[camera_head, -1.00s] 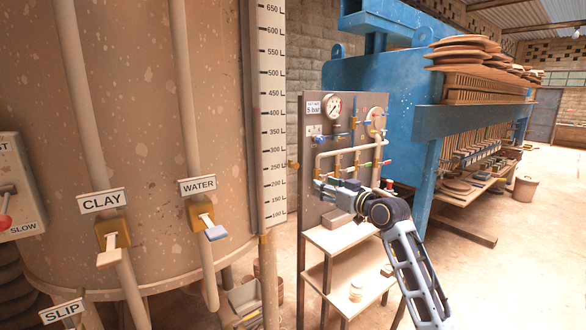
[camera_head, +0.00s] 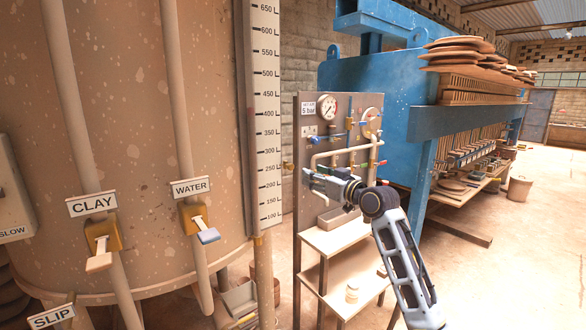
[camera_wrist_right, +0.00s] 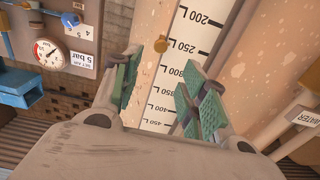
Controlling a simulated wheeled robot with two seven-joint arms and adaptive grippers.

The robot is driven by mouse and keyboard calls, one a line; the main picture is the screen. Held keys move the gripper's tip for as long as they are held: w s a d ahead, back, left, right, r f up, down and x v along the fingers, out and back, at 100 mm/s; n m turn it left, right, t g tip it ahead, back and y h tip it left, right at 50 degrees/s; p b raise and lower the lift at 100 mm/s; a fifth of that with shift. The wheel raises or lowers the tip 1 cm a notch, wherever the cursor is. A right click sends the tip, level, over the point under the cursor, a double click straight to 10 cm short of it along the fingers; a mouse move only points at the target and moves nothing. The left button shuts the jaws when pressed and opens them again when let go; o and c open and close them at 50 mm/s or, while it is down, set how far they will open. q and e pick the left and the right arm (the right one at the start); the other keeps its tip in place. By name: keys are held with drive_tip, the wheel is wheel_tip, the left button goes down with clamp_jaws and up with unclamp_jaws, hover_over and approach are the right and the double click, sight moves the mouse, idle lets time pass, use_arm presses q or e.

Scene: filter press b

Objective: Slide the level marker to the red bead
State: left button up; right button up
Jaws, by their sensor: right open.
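The level scale (camera_head: 266,120) is a tall white strip with black litre marks on the tank's side. A small brass knob, which looks like the level marker (camera_head: 289,166), sticks out at its right edge near the 250 mark. It also shows in the right wrist view (camera_wrist_right: 160,45), where the scale appears upside down. My right gripper (camera_head: 308,178) is open and empty, just right of the knob. In the wrist view its green-padded fingers (camera_wrist_right: 163,92) stand apart before the scale, with the knob beyond their gap. I cannot make out the red bead clearly. My left gripper is not in view.
A gauge panel (camera_head: 307,150) with pipes and coloured valves stands close behind my right gripper. Shelves (camera_head: 335,242) sit below it. CLAY (camera_head: 97,262) and WATER (camera_head: 208,236) levers are on the tank. A blue press (camera_head: 375,85) fills the right; open floor lies in front.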

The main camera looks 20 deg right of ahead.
sight(292, 167)
drive_tip(key=p+x, duration=0.1)
drive_tip(key=x, duration=0.6)
drive_tip(key=shift+w, duration=0.15)
drive_tip(key=shift+w+a, duration=0.3)
drive_tip(key=shift+w, duration=0.35)
drive_tip(key=shift+p+x, duration=0.3)
drive_tip(key=shift+x, duration=0.65)
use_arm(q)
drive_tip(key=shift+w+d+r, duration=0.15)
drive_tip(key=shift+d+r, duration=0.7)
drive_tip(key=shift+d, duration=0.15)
use_arm(e)
drive_tip(key=shift+w+a+f, duration=0.1)
drive_tip(key=shift+w+a, duration=0.1)
drive_tip(key=shift+w, duration=0.35)
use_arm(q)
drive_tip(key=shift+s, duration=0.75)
use_arm(e)
clamp_jaws()
